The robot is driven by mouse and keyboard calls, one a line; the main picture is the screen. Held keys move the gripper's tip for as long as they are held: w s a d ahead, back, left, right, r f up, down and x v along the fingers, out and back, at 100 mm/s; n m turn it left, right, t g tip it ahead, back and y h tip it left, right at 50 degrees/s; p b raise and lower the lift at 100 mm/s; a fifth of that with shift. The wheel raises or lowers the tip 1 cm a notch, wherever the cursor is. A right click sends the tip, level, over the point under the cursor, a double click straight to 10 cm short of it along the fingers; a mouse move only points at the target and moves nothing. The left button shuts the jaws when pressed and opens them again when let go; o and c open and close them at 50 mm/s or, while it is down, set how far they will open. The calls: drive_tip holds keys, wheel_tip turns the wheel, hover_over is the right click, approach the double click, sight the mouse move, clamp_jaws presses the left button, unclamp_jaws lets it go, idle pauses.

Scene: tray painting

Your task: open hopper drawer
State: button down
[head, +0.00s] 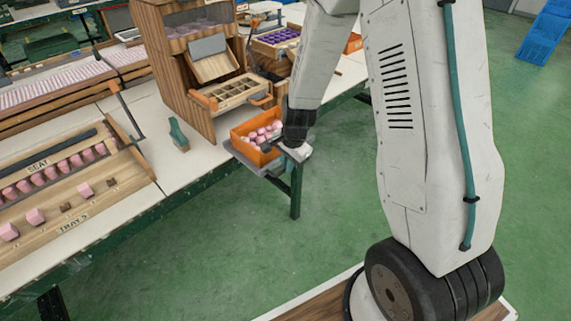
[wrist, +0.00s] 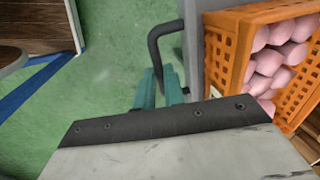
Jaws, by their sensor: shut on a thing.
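The wooden hopper (head: 185,60) stands at the back of the white bench, with pink pieces behind its upper window. Below it, a grey drawer (head: 240,157) juts out past the bench edge. It carries an orange crate (head: 240,135) of pink pieces; the crate also shows at the right of the wrist view (wrist: 222,62). My gripper (head: 287,152) is low beside the drawer's front. In the wrist view, its teal fingers (wrist: 158,88) are shut on the dark bent drawer handle (wrist: 154,45), which joins the grey drawer front (wrist: 193,50). The grip itself is partly hidden.
A small wooden compartment tray (head: 235,92) sits on the hopper front above the drawer. A teal-handled tool (head: 179,135) stands on the bench. A long wooden tray (head: 75,190) with pink blocks is at left. Green floor (head: 240,255) is clear in front of the bench.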

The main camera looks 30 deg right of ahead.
drive_tip(key=c, duration=1.5)
unclamp_jaws()
drive_tip(key=shift+r, duration=0.1)
drive_tip(key=r, duration=0.2)
drive_tip(key=s+r, duration=0.1)
drive_tip(key=r, duration=0.4)
drive_tip(key=shift+s+d+r, duration=0.15)
drive_tip(key=shift+d+r, duration=0.1)
drive_tip(key=s+a+r+n, duration=0.1)
drive_tip(key=s+r+n, duration=0.3)
drive_tip(key=s+r, duration=0.3)
drive_tip(key=s+a+r+n, duration=0.1)
drive_tip(key=s+r+n, duration=0.4)
drive_tip(key=s, duration=0.5)
drive_tip(key=s+a+r+n, duration=0.1)
drive_tip(key=s+r+n, duration=0.4)
drive_tip(key=s+r, duration=0.4)
drive_tip(key=shift+s+a+r+h, duration=0.1)
drive_tip(key=shift+s+r+h, duration=0.2)
drive_tip(key=shift+s, duration=0.05)
